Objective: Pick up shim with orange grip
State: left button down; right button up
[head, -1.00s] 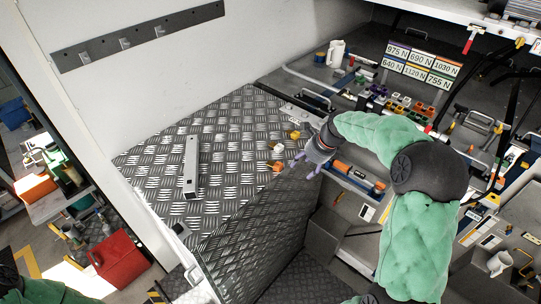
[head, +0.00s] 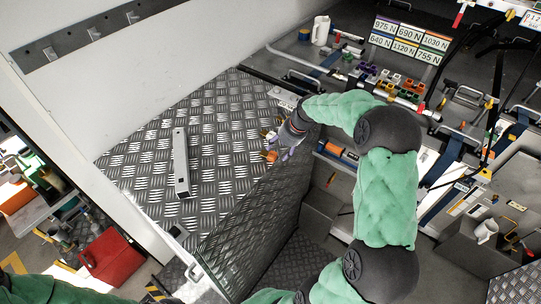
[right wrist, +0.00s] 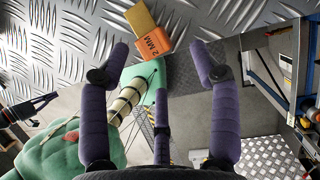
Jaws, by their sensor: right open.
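The shim's orange grip (right wrist: 153,42), marked "2 MM", lies on the tread-plate top, with a yellow-brown part (right wrist: 140,17) beyond it in the right wrist view. The head view shows the small orange grip (head: 271,156) near the front edge of the tread plate. My right gripper (right wrist: 158,58) is open, its purple fingers spread on either side, with the grip just ahead of and between the tips.
A grey metal bar (head: 181,162) lies on the tread plate (head: 225,125), which is otherwise mostly clear to the left. Another small piece (head: 267,133) lies behind the grip. A rack with coloured blocks and force labels (head: 410,38) stands right. A red can (head: 112,258) is lower left.

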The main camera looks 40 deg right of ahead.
aim_at(274, 155)
jog(key=x, duration=0.3)
jog(key=shift+a+f, duration=0.15)
jog(key=shift+a, duration=0.2)
jog(key=shift+w+f, duration=0.2)
jog(key=shift+f, duration=0.2)
jog(key=c, duration=1.1)
